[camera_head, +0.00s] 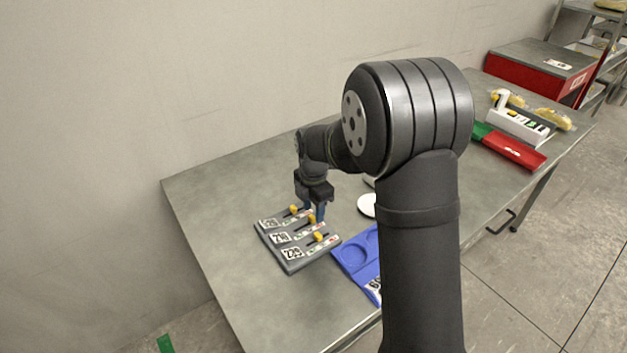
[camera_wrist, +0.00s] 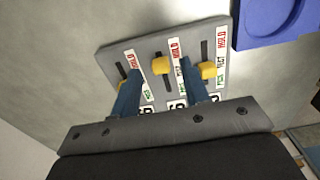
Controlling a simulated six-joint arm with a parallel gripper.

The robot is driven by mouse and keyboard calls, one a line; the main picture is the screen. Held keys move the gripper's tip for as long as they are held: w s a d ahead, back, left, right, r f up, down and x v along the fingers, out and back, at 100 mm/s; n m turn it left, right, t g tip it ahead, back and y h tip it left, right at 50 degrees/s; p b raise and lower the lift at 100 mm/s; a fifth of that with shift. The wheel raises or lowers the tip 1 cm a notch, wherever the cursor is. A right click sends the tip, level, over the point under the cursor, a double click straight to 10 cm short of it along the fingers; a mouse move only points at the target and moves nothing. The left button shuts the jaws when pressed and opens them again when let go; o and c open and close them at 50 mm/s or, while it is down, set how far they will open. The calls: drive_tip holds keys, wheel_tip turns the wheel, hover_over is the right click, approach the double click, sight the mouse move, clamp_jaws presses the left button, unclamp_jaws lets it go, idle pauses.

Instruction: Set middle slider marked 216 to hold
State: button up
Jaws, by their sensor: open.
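A grey slider panel (camera_head: 262,236) lies on the metal table with three yellow knobs and number plates. The middle plate (camera_head: 280,238) seems to read 216. The middle knob (camera_wrist: 160,65) is in the upper part of its slot in the wrist view, toward the red HOLD mark (camera_wrist: 174,49); its exact setting is unclear. My gripper (camera_wrist: 158,67) is open, with one blue finger on each side of this knob; contact cannot be told. The left knob (camera_wrist: 123,86) is partly hidden by a finger. The right knob (camera_wrist: 207,70) sits just beyond the other finger.
A blue tray (camera_head: 352,258) with round recesses lies right of the panel, and a white disc (camera_head: 367,204) lies behind it. My arm hides part of the table. A red and green strip (camera_head: 512,149) and a white device (camera_head: 518,125) are at the far right.

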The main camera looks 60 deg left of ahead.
sight(313, 215)
wheel_tip(313, 215, up, 16)
drive_tip(key=shift+f, duration=0.2)
drive_tip(key=shift+f, duration=0.1)
idle(0.5)
wheel_tip(313, 215, down, 17)
drive_tip(key=shift+f, duration=0.15)
drive_tip(key=shift+s, duration=0.35)
idle(0.4)
